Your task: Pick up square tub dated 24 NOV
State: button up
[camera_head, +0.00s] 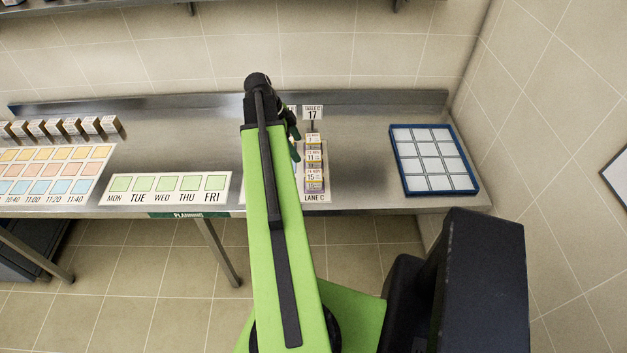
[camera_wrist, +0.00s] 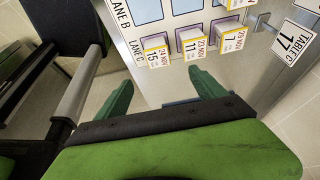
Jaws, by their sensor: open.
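Three small labelled tubs stand in a row in lane C. The tub marked 15 (camera_wrist: 157,48) is at the row's lane-sign end, and its small date appears to read 24 NOV. It also shows nearest the bench's front edge in the head view (camera_head: 314,179). Beside it are the tub marked 11 (camera_wrist: 194,43) and the tub marked 7 (camera_wrist: 230,37). My gripper (camera_wrist: 161,92) is open and empty, its green fingers apart, with the 15 tub beyond the fingertips. In the head view my gripper (camera_head: 294,143) is just left of the row, partly hidden by my arm.
A TABLE C 17 sign (camera_head: 312,113) stands behind the row. A blue-rimmed gridded tray (camera_head: 393,163) lies to the right. A MON–FRI card (camera_head: 165,196) and a coloured time grid (camera_head: 50,178) lie left, with several brown boxes (camera_head: 72,127) behind. Bare steel bench lies between.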

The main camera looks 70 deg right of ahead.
aim_at(313, 174)
jog(key=b+x, duration=1)
jog(key=x, duration=0.1)
jog(key=shift+w+f, duration=0.1)
jog(key=shift+f, duration=0.35)
jog(key=b+x, duration=0.5)
jog(key=shift+a+f, duration=0.15)
jog(key=shift+a, duration=0.1)
jog(key=shift+s, duration=0.25)
jog(key=c, duration=1.6)
jog(key=shift+r, duration=0.3)
